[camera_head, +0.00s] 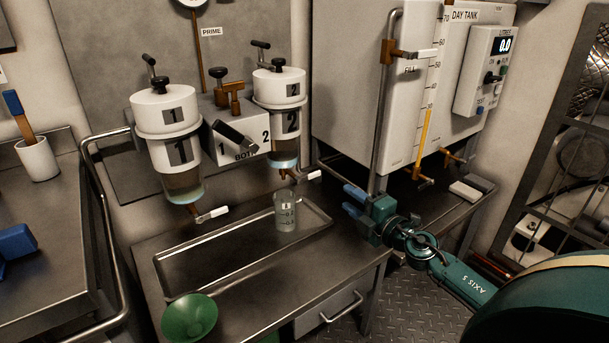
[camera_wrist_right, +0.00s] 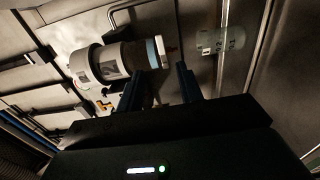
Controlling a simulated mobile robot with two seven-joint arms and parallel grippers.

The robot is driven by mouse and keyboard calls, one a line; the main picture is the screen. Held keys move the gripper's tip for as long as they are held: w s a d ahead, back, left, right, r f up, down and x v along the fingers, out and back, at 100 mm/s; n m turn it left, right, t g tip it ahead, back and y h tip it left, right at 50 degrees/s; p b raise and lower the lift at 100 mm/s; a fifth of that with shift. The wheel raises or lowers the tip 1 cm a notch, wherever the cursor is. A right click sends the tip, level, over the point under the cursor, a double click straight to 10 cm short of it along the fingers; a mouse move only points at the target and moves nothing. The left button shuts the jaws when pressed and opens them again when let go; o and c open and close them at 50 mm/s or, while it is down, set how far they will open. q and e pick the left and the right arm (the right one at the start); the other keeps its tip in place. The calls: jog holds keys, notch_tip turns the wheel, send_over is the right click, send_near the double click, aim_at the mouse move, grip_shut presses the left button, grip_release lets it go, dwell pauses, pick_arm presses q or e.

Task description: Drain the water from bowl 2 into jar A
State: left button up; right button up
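Bowl 2 (camera_head: 291,122) is a white-topped filter bowl marked 2, with a clear lower part holding pale bluish liquid. A drain cock with a white lever (camera_head: 307,176) sits under it. A clear graduated jar (camera_head: 285,213) stands upright on the tray below bowl 2; its letter is too small to read. My right gripper (camera_head: 354,201) is open and empty, to the right of the jar and lever. In the right wrist view its two blue fingers (camera_wrist_right: 160,90) are apart, with a bowl (camera_wrist_right: 107,62) and the jar (camera_wrist_right: 222,40) beyond. My left gripper is not in view.
Bowl 1 (camera_head: 170,150), with its own white-levered drain cock (camera_head: 211,214), hangs at left. The metal tray (camera_head: 180,272) lies on the bench, a green funnel (camera_head: 189,317) at its front. The day tank (camera_head: 365,90) and its vertical pipe (camera_head: 383,110) stand close behind my right gripper.

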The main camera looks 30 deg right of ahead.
aim_at(316, 175)
jog(key=w, duration=0.4)
jog(key=w+b, duration=0.1)
jog(key=w, duration=0.3)
jog(key=w+a, duration=0.1)
jog(key=w, duration=0.3)
jog(key=shift+w, duration=0.35)
grip_shut()
